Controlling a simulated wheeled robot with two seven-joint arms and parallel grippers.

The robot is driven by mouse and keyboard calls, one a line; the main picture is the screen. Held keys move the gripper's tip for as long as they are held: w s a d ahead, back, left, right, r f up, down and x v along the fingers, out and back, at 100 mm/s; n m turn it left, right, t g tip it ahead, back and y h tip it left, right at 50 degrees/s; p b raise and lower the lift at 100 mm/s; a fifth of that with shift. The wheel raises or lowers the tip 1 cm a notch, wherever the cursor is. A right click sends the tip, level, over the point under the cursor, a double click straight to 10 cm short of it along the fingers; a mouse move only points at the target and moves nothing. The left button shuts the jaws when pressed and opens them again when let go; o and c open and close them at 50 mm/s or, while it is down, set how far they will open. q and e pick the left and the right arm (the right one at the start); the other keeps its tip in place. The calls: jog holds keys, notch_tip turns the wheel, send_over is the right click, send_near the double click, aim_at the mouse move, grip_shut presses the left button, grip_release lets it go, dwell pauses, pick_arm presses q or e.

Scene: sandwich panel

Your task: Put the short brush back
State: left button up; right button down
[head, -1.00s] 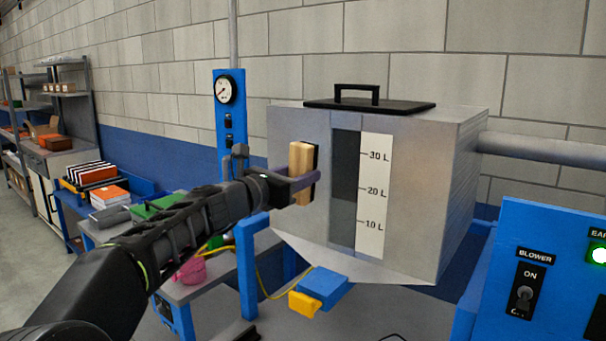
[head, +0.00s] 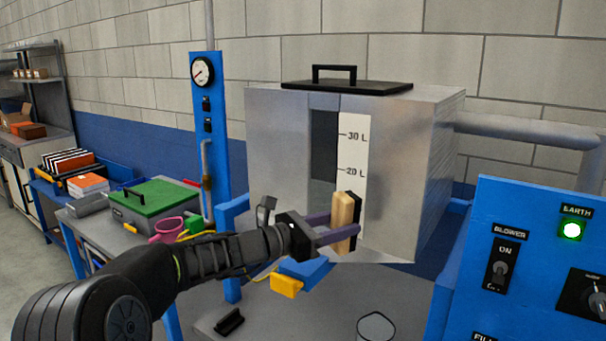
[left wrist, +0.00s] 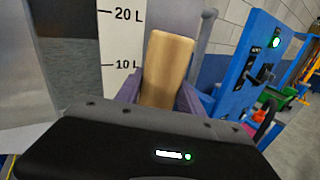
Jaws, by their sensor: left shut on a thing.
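The short brush (head: 343,215), a pale wooden block with a dark bristle side, is held upright in my left gripper (head: 341,228). The gripper's purple fingers are shut on it. It is in front of the lower part of the hopper's level scale (head: 353,150); I cannot tell whether the bristles touch the hopper. In the left wrist view the brush's wooden back (left wrist: 167,70) stands between the two fingers, with the bristles hidden. My right gripper is not in view.
The metal hopper (head: 275,140) has a black lid (head: 345,86). A blue control panel (head: 535,240) stands at right with a lit green lamp. Below are a blue-and-yellow part (head: 287,284), a small black item (head: 230,321) and a grey round object (head: 376,326) on the grey table.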

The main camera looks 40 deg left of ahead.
pick_arm(q)
jog(key=s+d+f+m+g+h, duration=0.1)
jog(key=s+d+f, duration=0.3)
jog(key=f, duration=0.6)
jog(key=s+d+f+m+g+h, duration=0.2)
jog(key=d+f, duration=0.4)
jog(key=f, duration=0.4)
jog(key=s+d+f+m+g+h, duration=0.2)
jog(key=s+d+f, duration=0.3)
jog(key=f, duration=0.5)
jog(key=shift+s+f+h, duration=0.15)
jog(key=shift+s+h, duration=0.45)
